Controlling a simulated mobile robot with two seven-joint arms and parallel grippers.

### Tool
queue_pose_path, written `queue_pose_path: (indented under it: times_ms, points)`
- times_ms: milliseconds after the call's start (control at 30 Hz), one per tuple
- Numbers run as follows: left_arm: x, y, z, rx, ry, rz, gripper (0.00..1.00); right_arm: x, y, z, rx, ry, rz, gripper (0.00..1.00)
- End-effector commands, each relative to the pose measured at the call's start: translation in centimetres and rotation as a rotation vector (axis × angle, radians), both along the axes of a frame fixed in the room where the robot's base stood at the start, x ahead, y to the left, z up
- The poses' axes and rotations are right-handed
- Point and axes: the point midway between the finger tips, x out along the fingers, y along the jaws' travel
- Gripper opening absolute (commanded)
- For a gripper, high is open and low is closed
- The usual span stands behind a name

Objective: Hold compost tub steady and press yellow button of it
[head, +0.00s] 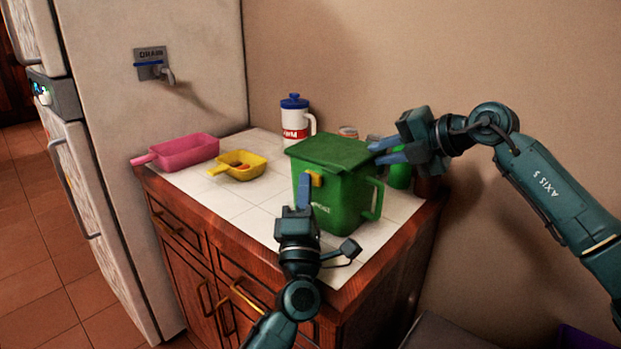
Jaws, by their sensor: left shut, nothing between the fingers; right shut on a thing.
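The green compost tub (345,205) stands upright on the white tiled counter, near its front right, with its lid (330,151) down. The small yellow button (316,179) is high on the tub's front face. My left gripper (303,184) is shut and empty, pointing up in front of the tub, its fingertips beside the button; I cannot tell whether they touch it. My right gripper (382,152) comes in from the right and is shut on the tub at its upper right edge, by the lid. The tub's handle (376,200) shows below the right gripper.
A pink tub (187,152) and a yellow scoop-like dish (239,172) with small items lie on the counter's left. A white jug with a blue lid (295,119) stands behind the tub. Cans (348,132) and a green object (400,177) are near the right gripper.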

Motion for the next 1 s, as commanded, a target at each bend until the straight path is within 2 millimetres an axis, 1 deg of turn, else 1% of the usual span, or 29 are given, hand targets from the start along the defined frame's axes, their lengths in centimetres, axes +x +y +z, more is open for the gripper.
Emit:
queue_pose_path:
  times_ms: [33,567,1000]
  points:
    - [0.23,-0.2,-0.47,0.003,0.008,-0.001,0.0,-0.27,0.24,-1.42,-0.02,0.022,0.01,0.0]
    - [0.74,-0.71,-0.19,0.002,0.003,-0.005,0.0,-0.48,0.59,-1.32,-0.015,0.021,0.02,0.0]
    - [0.72,-0.98,-0.13,0.004,0.003,-0.011,0.0,-0.63,0.86,-1.22,-0.013,0.021,0.027,0.0]
